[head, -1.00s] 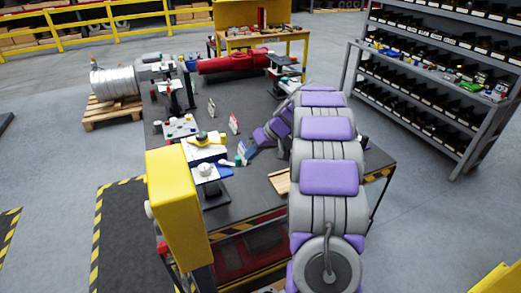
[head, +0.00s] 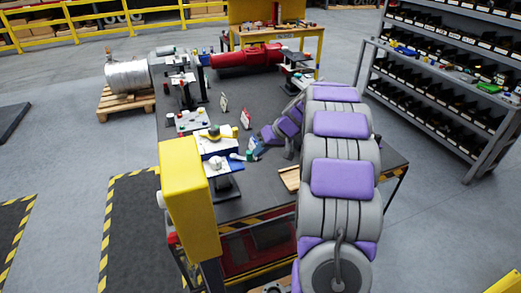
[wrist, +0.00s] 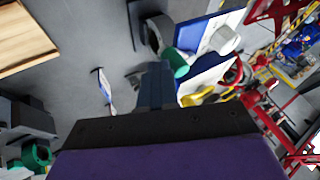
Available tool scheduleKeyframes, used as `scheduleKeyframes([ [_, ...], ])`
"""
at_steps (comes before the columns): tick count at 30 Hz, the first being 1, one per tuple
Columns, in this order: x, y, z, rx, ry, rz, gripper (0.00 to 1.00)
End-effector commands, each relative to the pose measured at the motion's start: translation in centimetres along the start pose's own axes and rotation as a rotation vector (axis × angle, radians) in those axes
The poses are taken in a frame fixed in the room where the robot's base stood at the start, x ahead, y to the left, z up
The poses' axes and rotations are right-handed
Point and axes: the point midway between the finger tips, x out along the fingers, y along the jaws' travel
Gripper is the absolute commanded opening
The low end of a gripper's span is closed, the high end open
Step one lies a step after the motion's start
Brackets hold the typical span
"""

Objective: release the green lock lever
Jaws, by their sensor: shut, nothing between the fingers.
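A green cylindrical piece (wrist: 175,62), which looks like the end of the green lock lever, shows in the wrist view beside a white and blue fixture (wrist: 205,50). In the head view a small green piece (head: 250,155) shows by the white block with a yellow handle (head: 214,134). My gripper (wrist: 154,70) is shut and empty, its dark blue fingertips just left of the green piece. I cannot tell whether they touch. In the head view my gripper is small and partly hidden by my arm.
The dark table (head: 240,202) carries several small fixtures and upright cards. A yellow box (head: 190,200) stands at the near left edge. A red cylinder (head: 247,56) lies farther back. A wooden piece (wrist: 22,38) lies left in the wrist view. Shelving (head: 450,90) stands at right.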

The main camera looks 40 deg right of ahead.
Motion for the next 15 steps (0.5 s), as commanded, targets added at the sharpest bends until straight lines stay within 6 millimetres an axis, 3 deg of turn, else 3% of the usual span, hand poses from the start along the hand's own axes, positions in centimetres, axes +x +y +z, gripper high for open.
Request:
scheduleKeyframes([
  [15, 0.08, -0.74, 0.77, 0.077, 0.038, 0.038, 0.00],
])
